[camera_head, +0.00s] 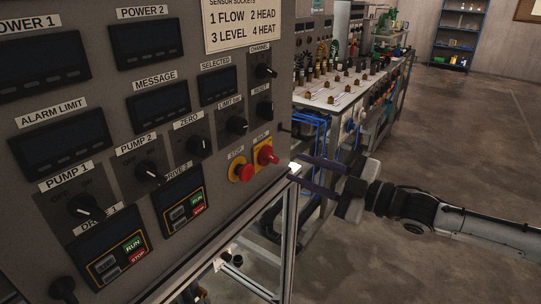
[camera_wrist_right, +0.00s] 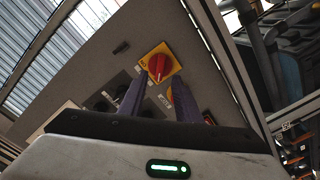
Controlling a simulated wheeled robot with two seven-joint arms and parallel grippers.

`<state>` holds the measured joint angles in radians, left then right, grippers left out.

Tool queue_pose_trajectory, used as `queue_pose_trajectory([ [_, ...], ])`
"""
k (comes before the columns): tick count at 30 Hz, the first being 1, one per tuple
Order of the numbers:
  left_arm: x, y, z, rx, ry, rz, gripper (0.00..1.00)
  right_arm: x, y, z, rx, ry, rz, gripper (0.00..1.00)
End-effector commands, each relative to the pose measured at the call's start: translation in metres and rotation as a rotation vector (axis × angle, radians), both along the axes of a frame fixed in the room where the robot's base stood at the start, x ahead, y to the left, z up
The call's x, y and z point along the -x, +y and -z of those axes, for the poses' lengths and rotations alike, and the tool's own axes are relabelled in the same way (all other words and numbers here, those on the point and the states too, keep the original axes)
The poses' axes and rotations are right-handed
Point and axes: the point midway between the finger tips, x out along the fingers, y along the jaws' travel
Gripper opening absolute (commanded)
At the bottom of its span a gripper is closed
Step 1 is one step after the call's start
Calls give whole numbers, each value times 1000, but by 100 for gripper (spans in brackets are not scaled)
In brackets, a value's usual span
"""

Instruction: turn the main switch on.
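The main switch (camera_head: 266,156) is a red rotary knob on a yellow plate, at the lower right edge of the grey control panel (camera_head: 225,130). It also shows in the right wrist view (camera_wrist_right: 159,64), just beyond my fingertips. A pale mark on the knob points toward the bottom of that view. My right gripper (camera_head: 300,169) is open and empty, to the right of the panel edge. In the wrist view its two fingers (camera_wrist_right: 160,74) are spread, with the knob seen between and beyond the tips; contact does not show. My left gripper is out of view.
A red stop button (camera_head: 243,172) on yellow sits just left of the switch. Black knobs, such as the limit knob (camera_head: 236,125), and dark displays fill the panel. A metal frame (camera_head: 288,215) stands below. A workbench (camera_head: 345,92) with fittings is behind; floor at right is clear.

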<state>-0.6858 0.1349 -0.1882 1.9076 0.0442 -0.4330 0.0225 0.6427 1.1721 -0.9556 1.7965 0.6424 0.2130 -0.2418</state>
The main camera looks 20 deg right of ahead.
Motion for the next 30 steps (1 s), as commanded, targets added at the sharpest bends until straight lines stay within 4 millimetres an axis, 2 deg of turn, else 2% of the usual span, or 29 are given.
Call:
queue_pose_trajectory([
  [15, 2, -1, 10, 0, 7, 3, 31, -57, 44, 0, 1, -2, -1, 30],
  [27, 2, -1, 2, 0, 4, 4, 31, -56, 44, 0, 0, 1, 1, 30],
  [28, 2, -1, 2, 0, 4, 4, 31, -56, 44, 0, 0, 1, 1, 29],
  [30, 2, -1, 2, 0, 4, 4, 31, -56, 43, 0, 0, 1, 1, 17],
])
